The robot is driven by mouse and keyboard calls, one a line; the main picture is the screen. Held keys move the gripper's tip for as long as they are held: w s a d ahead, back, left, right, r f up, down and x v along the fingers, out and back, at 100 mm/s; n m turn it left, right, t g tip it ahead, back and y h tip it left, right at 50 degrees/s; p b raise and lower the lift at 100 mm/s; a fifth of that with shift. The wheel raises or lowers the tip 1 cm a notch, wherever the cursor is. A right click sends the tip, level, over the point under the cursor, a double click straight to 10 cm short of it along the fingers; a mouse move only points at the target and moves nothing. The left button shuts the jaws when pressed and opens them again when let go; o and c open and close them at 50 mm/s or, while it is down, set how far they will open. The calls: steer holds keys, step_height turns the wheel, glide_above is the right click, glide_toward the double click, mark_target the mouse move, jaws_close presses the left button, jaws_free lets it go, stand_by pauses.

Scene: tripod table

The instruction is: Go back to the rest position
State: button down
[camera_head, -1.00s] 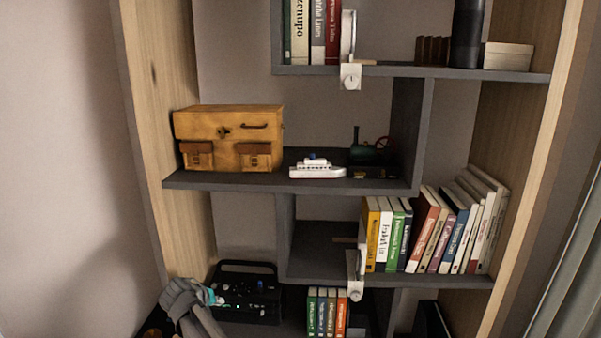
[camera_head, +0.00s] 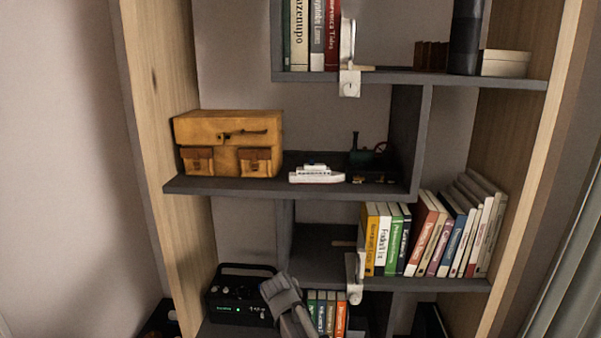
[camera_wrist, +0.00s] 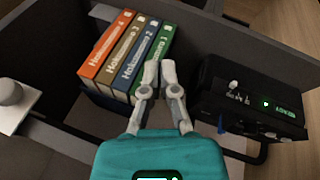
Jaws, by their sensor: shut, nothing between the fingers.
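My gripper (camera_wrist: 160,70) shows in the wrist view with its two grey fingers close together and nothing held between them. It is in front of a row of books (camera_wrist: 128,57) and to the left of a black box (camera_wrist: 250,98) with a small green light. In the head view my grey arm end rises from the bottom edge, between the black box (camera_head: 238,303) and the row of books (camera_head: 327,312) on the low shelf. The fingers themselves cannot be made out there.
A grey shelf unit (camera_head: 300,189) with wooden sides fills the head view. A yellow-brown case (camera_head: 228,128), a white toy boat (camera_head: 317,174) and a dark toy engine (camera_head: 366,157) stand on the middle shelf. A white bracket (camera_head: 354,278) juts from the shelf edge above my arm.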

steer(key=s+d+m+g+y, duration=0.1)
steer(key=s+d, duration=0.5)
steer(key=d, duration=0.2)
steer(key=s+d+g+y+p, duration=0.1)
steer(key=s+d+g+y, duration=0.1)
steer(key=s+d, duration=0.4)
steer(key=d, duration=0.3)
steer(key=shift+s+m+p, duration=0.3)
steer(key=shift+s+m, duration=0.05)
steer(key=shift+m, duration=0.05)
steer(key=shift+d+r, duration=0.1)
stand_by(1.0)
